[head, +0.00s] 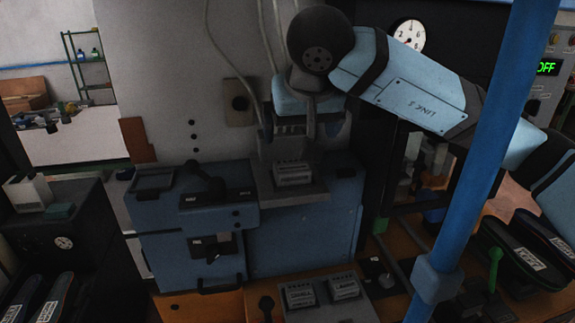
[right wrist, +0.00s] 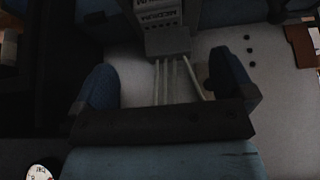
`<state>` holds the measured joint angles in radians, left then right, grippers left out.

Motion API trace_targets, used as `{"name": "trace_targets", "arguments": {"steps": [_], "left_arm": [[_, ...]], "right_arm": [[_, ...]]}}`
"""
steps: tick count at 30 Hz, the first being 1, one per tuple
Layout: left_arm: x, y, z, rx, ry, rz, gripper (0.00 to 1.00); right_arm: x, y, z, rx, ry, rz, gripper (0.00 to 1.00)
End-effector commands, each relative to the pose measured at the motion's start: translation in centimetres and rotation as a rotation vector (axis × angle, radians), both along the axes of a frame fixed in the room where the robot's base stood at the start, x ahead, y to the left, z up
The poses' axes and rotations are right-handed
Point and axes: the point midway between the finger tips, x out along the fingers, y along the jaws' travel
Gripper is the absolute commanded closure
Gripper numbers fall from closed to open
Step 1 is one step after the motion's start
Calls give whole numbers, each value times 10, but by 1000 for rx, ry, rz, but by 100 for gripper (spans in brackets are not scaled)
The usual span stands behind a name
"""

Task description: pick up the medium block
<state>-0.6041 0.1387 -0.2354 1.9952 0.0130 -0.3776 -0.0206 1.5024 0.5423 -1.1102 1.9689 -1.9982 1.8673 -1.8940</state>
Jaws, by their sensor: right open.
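The medium block (head: 293,174) is a grey labelled block on a grey plate at the top of the blue press. It also shows in the right wrist view (right wrist: 158,14), at the top edge, with MEDIUM lettering that reads upside down. My right gripper (head: 305,128) hangs above and slightly behind the block in the head view, its fingers partly hidden by the wrist. My left gripper is not in view.
Two more labelled grey blocks (head: 299,295) (head: 344,287) sit on a holder at the front. A blue post (head: 490,140) crosses the right side. A black lever (head: 205,180) stands on the press's left part. Black shoes (head: 525,262) lie at the right.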

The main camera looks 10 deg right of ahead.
Motion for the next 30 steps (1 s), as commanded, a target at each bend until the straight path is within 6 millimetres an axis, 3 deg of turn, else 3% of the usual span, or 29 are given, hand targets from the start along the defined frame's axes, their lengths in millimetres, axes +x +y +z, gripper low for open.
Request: {"name": "trace_targets", "arguments": {"steps": [12,20,30], "left_arm": [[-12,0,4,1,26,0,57],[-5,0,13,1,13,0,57],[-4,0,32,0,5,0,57]], "right_arm": [[35,0,-60,2,4,-1,0],[46,-1,-77,3,4,-1,0],[73,-5,-112,4,3,0,0]]}}
